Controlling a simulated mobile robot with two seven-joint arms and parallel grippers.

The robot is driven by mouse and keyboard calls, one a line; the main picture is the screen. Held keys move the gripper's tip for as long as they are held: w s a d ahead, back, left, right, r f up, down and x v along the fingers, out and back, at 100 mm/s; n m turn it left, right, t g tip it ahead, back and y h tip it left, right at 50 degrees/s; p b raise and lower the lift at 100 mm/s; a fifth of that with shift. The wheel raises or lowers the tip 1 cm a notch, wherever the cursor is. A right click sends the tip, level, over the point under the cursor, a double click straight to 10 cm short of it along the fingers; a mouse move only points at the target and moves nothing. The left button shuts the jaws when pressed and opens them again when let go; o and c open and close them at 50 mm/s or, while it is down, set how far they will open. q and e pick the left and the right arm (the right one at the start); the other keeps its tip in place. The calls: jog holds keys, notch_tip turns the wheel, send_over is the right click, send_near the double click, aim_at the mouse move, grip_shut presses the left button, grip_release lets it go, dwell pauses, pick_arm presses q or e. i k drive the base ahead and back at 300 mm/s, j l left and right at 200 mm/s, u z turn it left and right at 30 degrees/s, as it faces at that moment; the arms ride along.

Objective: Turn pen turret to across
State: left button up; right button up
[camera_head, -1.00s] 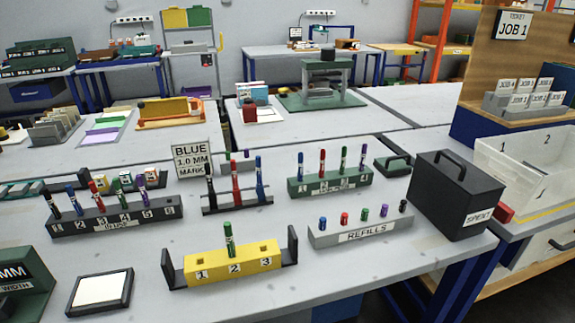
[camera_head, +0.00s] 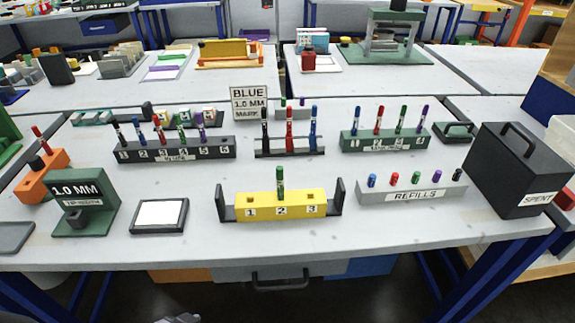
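The pen turret appears to be the yellow block (camera_head: 265,210) numbered 1, 2, 3, held between two black end brackets (camera_head: 222,204) near the table's front edge. Its numbered face is towards me and its long side runs left to right. A green pen (camera_head: 280,181) stands upright in its middle place, 2; the tops at 1 and 3 hold no pen. A sign (camera_head: 249,104) behind reads BLUE 1.0 MM MARK. Neither gripper can be made out; a small grey part shows at the bottom edge, too cut off to identify.
Behind the block stand a black numbered pen rack (camera_head: 175,151), a three-pen stand (camera_head: 290,153) and a green pen rack (camera_head: 385,141). A grey REFILLS block (camera_head: 412,194) and black SPENT box (camera_head: 515,165) are right; a white pad (camera_head: 160,214) and green 1.0 MM gauge (camera_head: 85,205) left.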

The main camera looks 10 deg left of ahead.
aim_at(31, 189)
jog(key=u, duration=1.9)
jog(key=j+z, duration=0.1)
jog(key=z, duration=0.5)
jog(key=j+z, duration=0.25)
jog(key=j, duration=0.15)
jog(key=i+j+z, duration=0.1)
jog(key=j+z, duration=0.35)
jog(key=j, duration=0.7)
